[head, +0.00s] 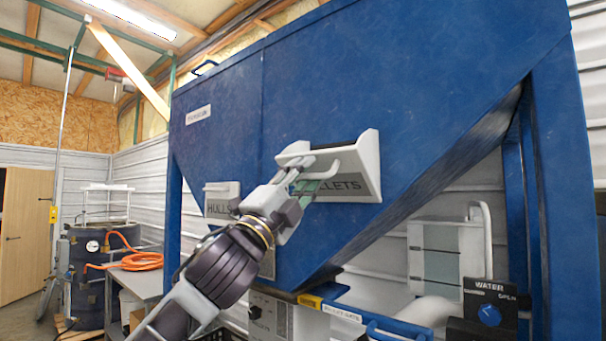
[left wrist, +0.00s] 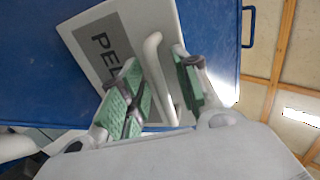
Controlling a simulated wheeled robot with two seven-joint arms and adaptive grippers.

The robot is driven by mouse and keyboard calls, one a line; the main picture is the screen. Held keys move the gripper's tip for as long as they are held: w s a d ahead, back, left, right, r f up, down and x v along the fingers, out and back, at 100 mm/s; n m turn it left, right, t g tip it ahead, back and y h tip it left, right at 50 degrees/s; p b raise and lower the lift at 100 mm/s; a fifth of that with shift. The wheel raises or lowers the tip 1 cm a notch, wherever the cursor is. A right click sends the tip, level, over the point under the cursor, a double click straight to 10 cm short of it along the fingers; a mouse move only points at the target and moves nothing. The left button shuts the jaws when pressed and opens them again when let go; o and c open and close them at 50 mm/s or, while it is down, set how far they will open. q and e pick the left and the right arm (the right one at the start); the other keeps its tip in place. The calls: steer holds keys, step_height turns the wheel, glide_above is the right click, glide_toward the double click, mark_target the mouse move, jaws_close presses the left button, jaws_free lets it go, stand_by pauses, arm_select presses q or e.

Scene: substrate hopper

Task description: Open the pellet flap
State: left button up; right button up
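The pellet flap (head: 362,168) is a white panel with dark lettering ending in "LLETS" on the blue hopper; its lettering also shows in the left wrist view (left wrist: 95,42). Its white bar handle (left wrist: 157,75) stands out from the panel. My left gripper (head: 303,176) is at the flap and covers part of the lettering. In the left wrist view its green-padded fingers (left wrist: 162,92) are apart, one on each side of the handle, with gaps visible beside the bar. I cannot tell whether the flap stands slightly out from the hopper. My right gripper is not in view.
The blue hopper (head: 400,75) fills the middle. A smaller HULLS flap (head: 220,192) is to the left, partly near my arm. A water control box (head: 490,312) is at lower right. A grey table (head: 145,284) and dark drum (head: 88,300) stand at left.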

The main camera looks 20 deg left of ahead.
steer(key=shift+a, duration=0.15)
arm_select(q)
jaws_close()
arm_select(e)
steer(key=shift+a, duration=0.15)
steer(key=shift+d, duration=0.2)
